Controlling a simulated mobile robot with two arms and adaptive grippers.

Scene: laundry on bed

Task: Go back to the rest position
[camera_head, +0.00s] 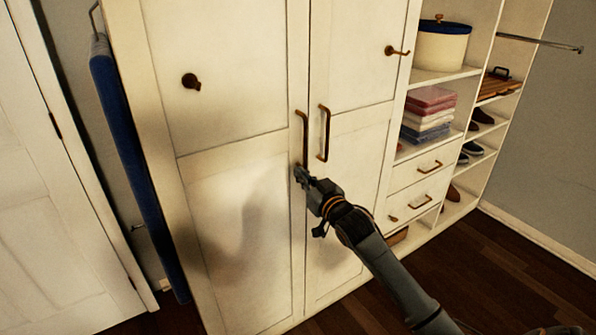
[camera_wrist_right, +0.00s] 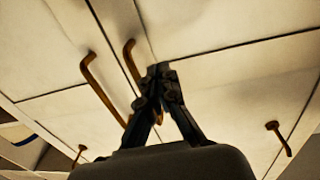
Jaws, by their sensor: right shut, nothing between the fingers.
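My right gripper (camera_head: 301,173) is in front of the cream wardrobe (camera_head: 235,100), just below the lower end of the left door's bronze handle (camera_head: 304,138). In the right wrist view the fingertips (camera_wrist_right: 160,72) meet, with nothing between them, and one finger hides part of that handle (camera_wrist_right: 129,58). I cannot tell if they touch the handle. The right door's handle (camera_head: 325,133) is just to the right of it and also shows in the wrist view (camera_wrist_right: 98,88). Both doors look shut. My left gripper is not in view.
Open shelves on the right hold a cream box with a blue lid (camera_head: 442,45), folded clothes (camera_head: 428,112) and shoes (camera_head: 473,148). Drawers (camera_head: 420,170) sit beside the doors. A blue board-like item (camera_head: 125,150) hangs at the wardrobe's left side. Dark wood floor (camera_head: 480,265) is clear at the right.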

